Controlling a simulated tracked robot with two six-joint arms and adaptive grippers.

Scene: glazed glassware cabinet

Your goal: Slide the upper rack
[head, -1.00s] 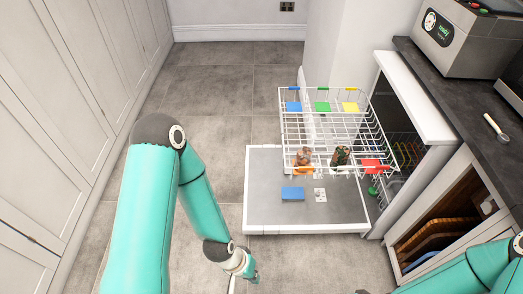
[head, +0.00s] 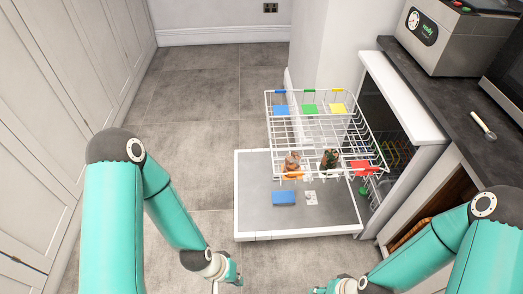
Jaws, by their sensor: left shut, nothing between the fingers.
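The upper rack (head: 295,144) is a white wire basket, pulled well out of the dishwasher and over its lowered door (head: 250,215). My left gripper (head: 234,277) is shut and empty, low in front of the door's near left corner and apart from the rack. My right gripper (head: 322,289) is at the bottom edge, mostly cut off, so its jaw state is unclear. It is also apart from the rack.
Two small dark and brown items (head: 330,160) show at the rack's near side. A blue block (head: 284,198) and a pale patterned piece (head: 311,198) show at the door. A dark worktop (head: 440,95) stands right, white cupboards left. The floor between is clear.

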